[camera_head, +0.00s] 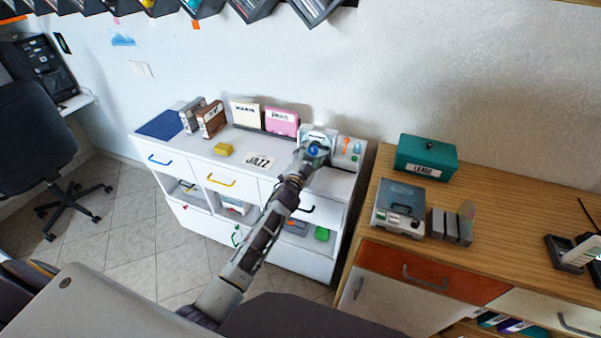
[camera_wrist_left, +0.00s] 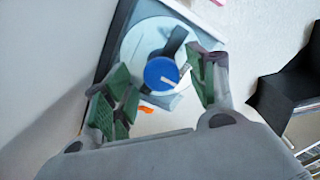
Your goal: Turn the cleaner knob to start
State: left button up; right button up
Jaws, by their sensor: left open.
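The cleaner (camera_head: 320,135) is a pale unit at the back right of the white cabinet. Its blue knob (camera_wrist_left: 161,73) shows in the left wrist view in front of a round pale disc (camera_wrist_left: 135,48), with a short white mark on its face. My left gripper (camera_wrist_left: 158,88) is open, with green-padded fingers on either side of the knob. A gap shows between the knob and the left finger; the right finger is close to it, and I cannot tell if it touches. In the head view my left gripper (camera_head: 312,159) partly covers the cleaner. My right gripper is not in view.
The wooden cabinet (camera_head: 400,250) at right carries a teal box (camera_head: 426,157) and a grey device (camera_head: 398,207). Tiled floor (camera_head: 130,215) is open at left.

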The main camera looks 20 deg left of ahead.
pick_arm(q)
jog(key=s, duration=1)
jog(key=shift+s+a, duration=0.2)
jog(key=shift+s, duration=0.1)
dwell(0.7)
